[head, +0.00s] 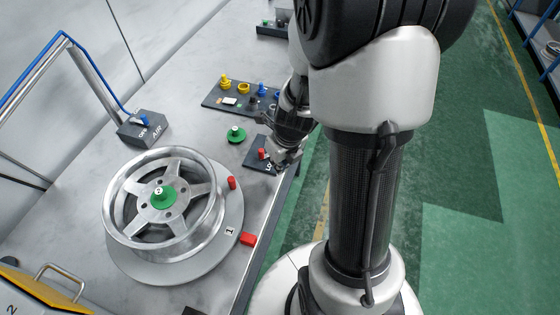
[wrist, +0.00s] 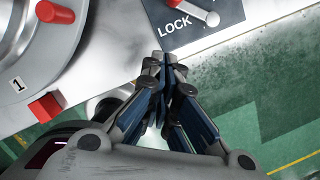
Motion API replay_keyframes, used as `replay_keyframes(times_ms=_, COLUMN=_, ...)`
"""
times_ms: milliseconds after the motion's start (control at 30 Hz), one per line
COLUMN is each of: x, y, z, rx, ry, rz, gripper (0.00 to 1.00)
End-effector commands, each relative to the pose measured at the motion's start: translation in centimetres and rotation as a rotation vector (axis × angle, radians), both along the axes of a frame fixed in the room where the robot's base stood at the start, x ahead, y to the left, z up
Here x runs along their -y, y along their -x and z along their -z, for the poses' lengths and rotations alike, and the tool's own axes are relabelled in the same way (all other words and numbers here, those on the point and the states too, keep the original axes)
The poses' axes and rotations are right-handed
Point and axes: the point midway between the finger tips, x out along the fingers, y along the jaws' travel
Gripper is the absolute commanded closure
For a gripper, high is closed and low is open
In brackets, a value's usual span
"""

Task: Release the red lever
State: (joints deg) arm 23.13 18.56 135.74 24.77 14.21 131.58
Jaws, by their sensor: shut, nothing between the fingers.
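The red lever (head: 262,153) stands on a dark plate marked LOCK (head: 256,166) near the table's right edge. In the wrist view, the plate (wrist: 178,28) is at the top, and only the lower part of the lever (wrist: 207,14) shows, with a silver ball end; its top is cut off. My gripper (head: 284,163) is beside the plate, on its right in the head view. In the wrist view, my gripper's fingertips (wrist: 165,60) are together and empty, just below the LOCK lettering. I see no contact with the lever, though the head view is too small to be sure.
A silver wheel (head: 165,205) with a green hub cap lies on a round base marked 1. A red peg (head: 232,183) and a red block (head: 248,239) are at the base's side. A green knob (head: 236,134), a parts board (head: 225,103) and an AIR box (head: 145,130) stand farther back.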

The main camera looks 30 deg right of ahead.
Motion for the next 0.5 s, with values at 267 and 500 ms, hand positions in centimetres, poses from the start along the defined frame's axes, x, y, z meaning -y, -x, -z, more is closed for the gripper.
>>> replay_keyframes(times_ms=267, x=-0.1, y=-2.5, z=3.5, rx=0.003, ry=0.002, rz=-0.004, gripper=1.0)
replay_keyframes(times_ms=500, x=-0.2, y=-4.7, z=3.4, rx=0.002, ry=0.001, rz=-0.003, gripper=1.0)
